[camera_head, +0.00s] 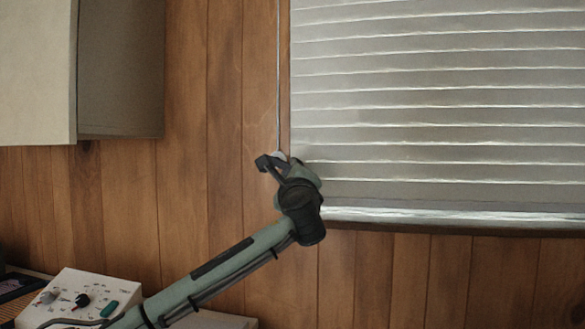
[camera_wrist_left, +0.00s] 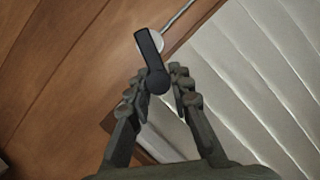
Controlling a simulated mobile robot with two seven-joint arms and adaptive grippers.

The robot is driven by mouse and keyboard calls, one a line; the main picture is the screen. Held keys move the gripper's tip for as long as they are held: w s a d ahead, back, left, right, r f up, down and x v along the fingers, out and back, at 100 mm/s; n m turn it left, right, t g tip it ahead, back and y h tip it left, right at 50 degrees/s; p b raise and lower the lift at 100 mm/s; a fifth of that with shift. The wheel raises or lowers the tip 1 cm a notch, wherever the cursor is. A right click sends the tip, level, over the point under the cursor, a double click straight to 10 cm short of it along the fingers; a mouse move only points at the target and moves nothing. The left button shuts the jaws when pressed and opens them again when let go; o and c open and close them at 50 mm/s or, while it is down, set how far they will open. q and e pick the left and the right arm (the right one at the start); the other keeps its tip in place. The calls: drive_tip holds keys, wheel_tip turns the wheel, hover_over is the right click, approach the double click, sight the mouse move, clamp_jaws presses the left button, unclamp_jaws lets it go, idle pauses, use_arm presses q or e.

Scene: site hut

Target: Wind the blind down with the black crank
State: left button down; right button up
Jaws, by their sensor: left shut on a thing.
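The black crank (camera_head: 267,162) is on the wood wall just left of the blind, at the lower end of a thin pale cord or rod (camera_head: 278,80). A pale round part shows behind it. In the left wrist view the crank (camera_wrist_left: 149,50) points up and slightly left, with its rounded knob end between my fingertips. My left gripper (camera_head: 287,171) is shut on the crank; its fingers also show in the left wrist view (camera_wrist_left: 158,88). The grey slatted blind (camera_head: 440,110) hangs down to a pale bottom edge just above a dark sill. My right gripper is out of view.
A beige cabinet (camera_head: 35,70) hangs at the upper left. A white control box (camera_head: 85,295) with knobs stands at the lower left, close to my left forearm. The wood wall (camera_head: 390,285) under the blind is clear.

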use_arm(q)
drive_tip(key=shift+w+a+f+m+t, duration=0.1)
drive_tip(key=shift+a+m+t, duration=0.1)
drive_tip(key=shift+m, duration=0.25)
drive_tip(key=shift+a+f+m+t, duration=0.1)
drive_tip(key=shift+a+m, duration=0.05)
drive_tip(key=shift+m, duration=0.3)
drive_tip(key=shift+h, duration=0.4)
drive_tip(key=c, duration=1.4)
unclamp_jaws()
drive_tip(key=shift+w+f, duration=0.1)
drive_tip(key=shift+o, duration=0.2)
drive_tip(key=shift+d+f, duration=0.1)
drive_tip(key=shift+s+f, duration=0.1)
drive_tip(key=shift+s, duration=0.2)
drive_tip(key=v, duration=1.1)
drive_tip(key=shift+s, duration=0.25)
